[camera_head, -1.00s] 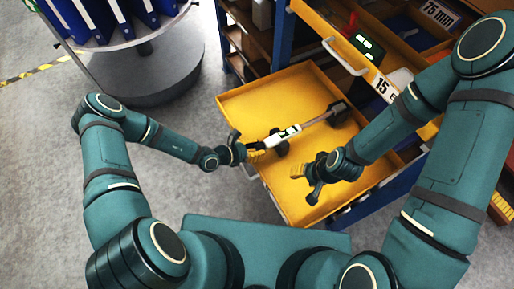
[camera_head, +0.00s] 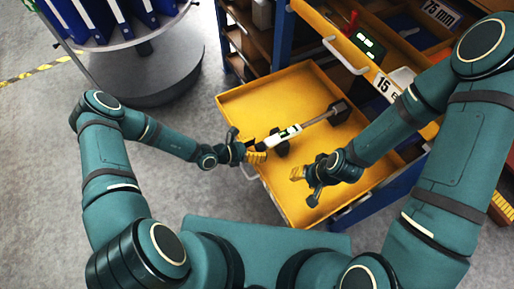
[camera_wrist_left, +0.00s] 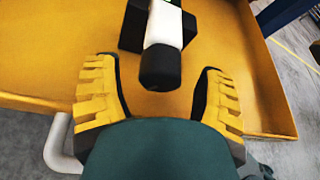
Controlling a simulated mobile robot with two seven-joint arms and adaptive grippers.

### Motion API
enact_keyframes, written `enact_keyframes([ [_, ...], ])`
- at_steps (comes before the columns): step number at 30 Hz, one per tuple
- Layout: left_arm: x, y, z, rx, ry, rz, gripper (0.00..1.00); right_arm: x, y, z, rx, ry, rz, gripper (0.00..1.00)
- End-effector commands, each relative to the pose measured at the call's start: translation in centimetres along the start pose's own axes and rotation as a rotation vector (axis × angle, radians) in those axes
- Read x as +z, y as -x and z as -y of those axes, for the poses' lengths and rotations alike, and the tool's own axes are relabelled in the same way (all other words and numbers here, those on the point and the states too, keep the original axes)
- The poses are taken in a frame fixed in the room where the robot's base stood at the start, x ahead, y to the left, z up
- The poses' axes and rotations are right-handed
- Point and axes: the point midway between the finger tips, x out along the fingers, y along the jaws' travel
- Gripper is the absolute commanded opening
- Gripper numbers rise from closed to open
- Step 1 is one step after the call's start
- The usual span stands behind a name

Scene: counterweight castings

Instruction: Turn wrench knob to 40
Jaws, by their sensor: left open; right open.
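The wrench (camera_head: 292,131) lies across the yellow drawer, its white body and black knob end toward my left gripper and its shaft toward the back right. In the left wrist view the black knob (camera_wrist_left: 161,68) sits ahead of and between the fingers, touching neither. The white body (camera_wrist_left: 164,24) rests at a black block. My left gripper (camera_head: 254,150) is open at the drawer's near left edge; its yellow ridged fingers also show in the left wrist view (camera_wrist_left: 158,95). My right gripper (camera_head: 306,184) is open and empty above the drawer's right front. The scale on the knob cannot be read.
The open yellow drawer (camera_head: 244,101) has raised walls around the wrench. A higher drawer with a "15" label (camera_head: 384,86) and a green-lit display (camera_head: 368,46) is at the upper right. A round stand with blue binders (camera_head: 140,75) is at the upper left.

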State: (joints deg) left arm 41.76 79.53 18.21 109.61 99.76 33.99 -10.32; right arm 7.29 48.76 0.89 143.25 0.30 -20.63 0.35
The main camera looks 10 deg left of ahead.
Motion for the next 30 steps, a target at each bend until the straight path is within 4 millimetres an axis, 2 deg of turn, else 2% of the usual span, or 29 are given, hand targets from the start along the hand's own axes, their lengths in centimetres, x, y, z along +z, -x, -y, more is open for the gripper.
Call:
enact_keyframes([
  [4,0.0,0.5,-0.1,0.001,-0.001,0.0,0.7,0.0,0.0,0.0,0.0,0.0,0.0,0.47],
  [8,0.0,2.1,-0.1,0.002,-0.002,0.0,0.7,0.0,0.0,0.0,0.0,0.0,0.0,0.47],
  [15,0.0,7.0,-0.1,0.004,-0.001,-0.001,0.7,0.0,0.0,0.0,0.0,0.0,0.0,0.47],
  [21,0.0,10.3,-0.1,0.002,-0.002,-0.001,0.7,0.0,0.0,0.0,0.0,0.0,0.0,0.47],
  [25,0.0,11.6,0.0,0.001,-0.001,0.0,0.7,0.0,0.0,0.0,0.0,0.0,0.0,0.47],
  [30,0.0,12.0,0.0,0.0,0.001,0.0,0.7,0.0,0.0,0.0,0.0,0.0,0.0,0.47],
])
